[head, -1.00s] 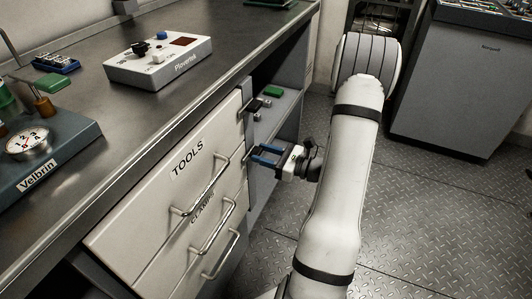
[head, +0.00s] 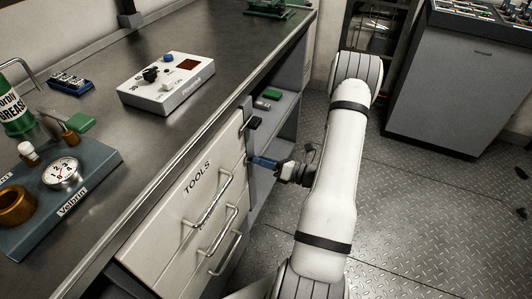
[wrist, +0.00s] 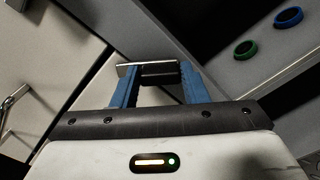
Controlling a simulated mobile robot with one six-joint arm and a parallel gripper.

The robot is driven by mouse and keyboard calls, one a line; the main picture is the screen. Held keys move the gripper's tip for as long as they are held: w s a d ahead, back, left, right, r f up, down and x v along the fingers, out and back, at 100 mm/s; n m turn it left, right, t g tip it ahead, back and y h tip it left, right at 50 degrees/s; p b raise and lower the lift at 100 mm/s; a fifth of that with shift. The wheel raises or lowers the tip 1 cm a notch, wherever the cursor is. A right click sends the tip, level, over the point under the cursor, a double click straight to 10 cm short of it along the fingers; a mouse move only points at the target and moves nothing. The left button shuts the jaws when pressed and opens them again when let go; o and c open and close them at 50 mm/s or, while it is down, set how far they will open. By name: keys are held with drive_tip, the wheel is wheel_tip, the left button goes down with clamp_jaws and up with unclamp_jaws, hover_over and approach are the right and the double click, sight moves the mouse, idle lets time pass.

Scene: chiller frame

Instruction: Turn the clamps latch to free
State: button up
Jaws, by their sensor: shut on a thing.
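The clamps latch shows in the wrist view as a dark grip (wrist: 160,79) with a pale metal plate (wrist: 128,70) behind it. My gripper (wrist: 158,90) has its two blue fingers shut on the dark grip, one on each side. In the head view my gripper (head: 252,161) is at the right edge of the drawer fronts, beside the upright post. The latch is hidden there by the fingers. The drawer marked TOOLS (head: 180,205) is the top one. The drawer below it (head: 185,240) is shut, its label not readable now.
Metal handles (head: 209,204) stick out from the drawers. The worktop (head: 120,130) above carries a control box (head: 180,95) and a dial stand (head: 85,200). An open shelf (head: 283,113) is behind the post.

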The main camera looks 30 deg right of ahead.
drive_tip(key=m+p, duration=0.4)
drive_tip(key=shift+w+d+r+m, duration=0.15)
drive_tip(key=shift+d+r+m, duration=0.05)
drive_tip(key=shift+r+m, duration=0.15)
drive_tip(key=m+p, duration=0.2)
drive_tip(key=m, duration=0.1)
drive_tip(key=m+p, duration=0.1)
drive_tip(key=m, duration=0.1)
drive_tip(key=shift+w+d+f, duration=0.15)
drive_tip(key=shift+d+f, duration=0.05)
drive_tip(key=shift+f, duration=0.05)
drive_tip(key=shift+m, duration=0.25)
drive_tip(key=o, duration=1)
drive_tip(key=shift+f, duration=0.1)
drive_tip(key=v, duration=0.7)
drive_tip(key=shift+s+d, duration=0.2)
drive_tip(key=shift+s, duration=0.15)
